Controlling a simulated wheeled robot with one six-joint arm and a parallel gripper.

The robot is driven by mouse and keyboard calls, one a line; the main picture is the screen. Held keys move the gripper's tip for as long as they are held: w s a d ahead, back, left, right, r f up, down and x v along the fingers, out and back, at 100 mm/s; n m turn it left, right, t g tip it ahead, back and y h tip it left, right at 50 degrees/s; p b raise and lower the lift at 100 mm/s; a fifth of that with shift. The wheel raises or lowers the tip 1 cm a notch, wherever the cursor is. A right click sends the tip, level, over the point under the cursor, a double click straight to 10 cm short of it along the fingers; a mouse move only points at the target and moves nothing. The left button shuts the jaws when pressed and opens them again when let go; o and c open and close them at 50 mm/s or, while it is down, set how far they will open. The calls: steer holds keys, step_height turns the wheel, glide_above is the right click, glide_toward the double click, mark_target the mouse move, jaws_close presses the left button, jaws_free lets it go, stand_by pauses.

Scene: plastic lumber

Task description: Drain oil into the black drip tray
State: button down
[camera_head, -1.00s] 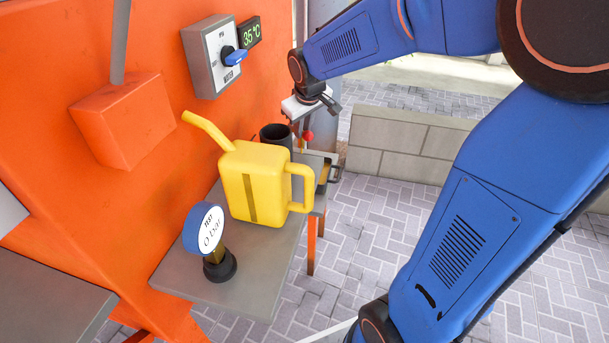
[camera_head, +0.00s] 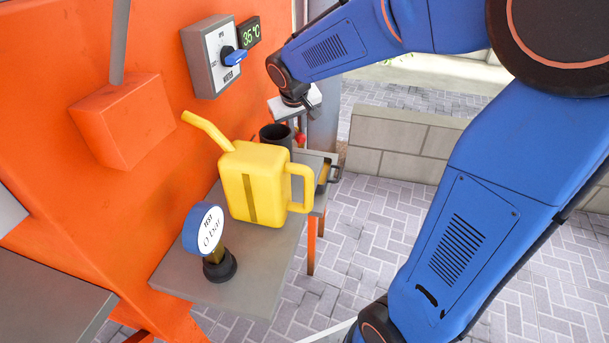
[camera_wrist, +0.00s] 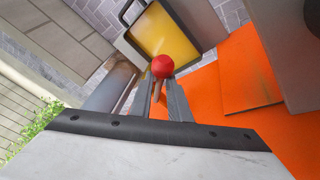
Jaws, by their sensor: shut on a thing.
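My gripper (camera_wrist: 162,92) is shut on a red ball-ended handle (camera_wrist: 162,66) in the wrist view; the ball shows just beyond the fingertips. In the head view my gripper (camera_head: 299,122) is beyond the yellow can, with the red ball (camera_head: 300,138) at its tips. A dark-rimmed tray (camera_wrist: 136,47) with a yellow inside lies below and beyond the ball in the wrist view. In the head view, part of the tray (camera_head: 335,174) shows behind the yellow can. I cannot see oil flowing.
A yellow oil can (camera_head: 256,185) and a blue pressure gauge (camera_head: 204,230) stand on a grey shelf (camera_head: 250,285). A black mug-like container (camera_head: 277,135) is behind the can. An orange wall (camera_head: 60,60) bears a switch box (camera_head: 213,55). Paving to the right is clear.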

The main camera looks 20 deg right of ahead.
steer(key=shift+s+f, duration=0.25)
steer(key=shift+w+a+m+g+h, duration=0.15)
steer(key=shift+a+m+g+h, duration=0.35)
steer(key=shift+a+m, duration=0.7)
steer(key=shift+d, duration=0.25)
steer(key=c, duration=1.5)
jaws_free()
steer(key=shift+r, duration=0.15)
steer(key=shift+w, duration=0.1)
